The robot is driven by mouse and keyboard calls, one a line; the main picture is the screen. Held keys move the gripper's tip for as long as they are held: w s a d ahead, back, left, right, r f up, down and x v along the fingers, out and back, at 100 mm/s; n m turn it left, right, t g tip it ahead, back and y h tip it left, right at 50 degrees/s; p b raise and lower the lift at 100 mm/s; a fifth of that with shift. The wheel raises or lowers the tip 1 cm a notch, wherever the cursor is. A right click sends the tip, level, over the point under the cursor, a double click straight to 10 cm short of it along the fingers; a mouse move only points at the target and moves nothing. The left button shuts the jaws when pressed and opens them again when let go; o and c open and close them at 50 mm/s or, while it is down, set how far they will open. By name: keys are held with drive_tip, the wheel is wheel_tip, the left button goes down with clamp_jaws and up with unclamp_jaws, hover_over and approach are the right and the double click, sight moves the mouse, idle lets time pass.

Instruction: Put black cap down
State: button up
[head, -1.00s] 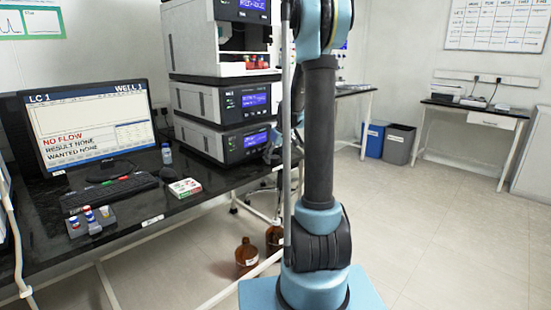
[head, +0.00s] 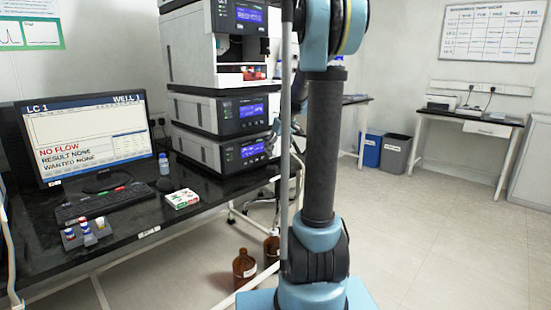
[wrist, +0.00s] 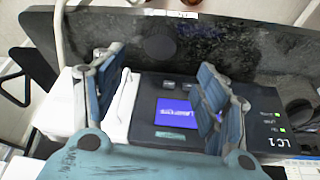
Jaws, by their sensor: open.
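My gripper (wrist: 160,62) is open in the wrist view, its two blue-grey fingers spread wide apart with nothing held between them. A dark round disc, which looks like the black cap (wrist: 160,47), shows against the black bench top beyond the gap between the fingertips. It seems to lie flat on the bench, apart from both fingers. In the head view I cannot make out the cap, and my gripper is mostly hidden behind my arm, beside the instrument stack.
The instrument stack (head: 232,112) with blue displays stands close to my gripper; the LC 1 module (wrist: 255,125) fills the lower wrist view. A monitor (head: 88,140), keyboard (head: 100,204), vial rack (head: 86,236) and white-green box (head: 182,198) occupy the bench. Brown bottles (head: 244,268) stand on the floor.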

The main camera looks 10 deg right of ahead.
drive_tip(key=s+a+f+m, duration=0.1)
drive_tip(key=s+a+m, duration=0.1)
drive_tip(key=s, duration=2)
drive_tip(key=s+f+m+g+h, duration=0.1)
drive_tip(key=s+f, duration=0.5)
drive_tip(key=s, duration=0.3)
drive_tip(key=s+f+m, duration=0.2)
drive_tip(key=s+f, duration=0.4)
drive_tip(key=s, duration=0.3)
drive_tip(key=shift+s+d+g+h, duration=0.25)
drive_tip(key=shift+s+g+h, duration=0.05)
drive_tip(key=shift+g+h, duration=0.1)
drive_tip(key=shift+f, duration=0.1)
drive_tip(key=shift+w+f, duration=0.2)
drive_tip(key=shift+w, duration=0.3)
